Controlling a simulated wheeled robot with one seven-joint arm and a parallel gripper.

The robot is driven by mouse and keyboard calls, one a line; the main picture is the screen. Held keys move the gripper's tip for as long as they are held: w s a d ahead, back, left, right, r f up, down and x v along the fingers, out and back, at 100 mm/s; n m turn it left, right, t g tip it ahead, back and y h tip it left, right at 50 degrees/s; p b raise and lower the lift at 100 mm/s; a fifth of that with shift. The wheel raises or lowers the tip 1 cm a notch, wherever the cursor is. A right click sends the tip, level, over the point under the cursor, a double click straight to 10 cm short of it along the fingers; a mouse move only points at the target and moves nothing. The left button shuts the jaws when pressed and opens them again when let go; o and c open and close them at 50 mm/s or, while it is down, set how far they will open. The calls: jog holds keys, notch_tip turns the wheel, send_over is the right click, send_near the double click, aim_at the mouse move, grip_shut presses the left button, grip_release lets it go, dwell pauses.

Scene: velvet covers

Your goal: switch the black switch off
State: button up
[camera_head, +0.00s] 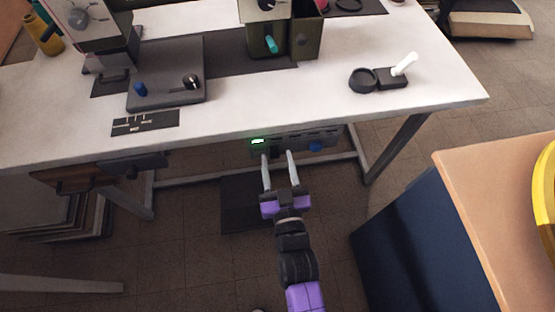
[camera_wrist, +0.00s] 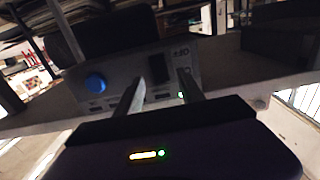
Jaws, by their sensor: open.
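The black switch (camera_wrist: 158,67) is a dark upright rectangle on a grey control panel (camera_wrist: 120,88) in the wrist view. In the head view the panel (camera_head: 300,141) hangs under the front edge of the white table, and I cannot make out the switch clearly there. My gripper (camera_head: 277,156) is open and empty, its two pale fingers pointing at the panel. In the wrist view the fingertips (camera_wrist: 161,78) lie on either side of the switch in the picture. I cannot tell whether they touch the panel, or which way the switch is set.
The panel also has a blue round button (camera_wrist: 95,83) and a lit green indicator (camera_head: 258,141). The white table (camera_head: 230,118) is just above my gripper. A table leg (camera_head: 397,148) stands to the right, and a blue cabinet with a wooden top (camera_head: 470,200) is nearer at right.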

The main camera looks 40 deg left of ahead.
jog(key=shift+w+a, duration=0.25)
jog(key=shift+a, duration=0.15)
grip_shut()
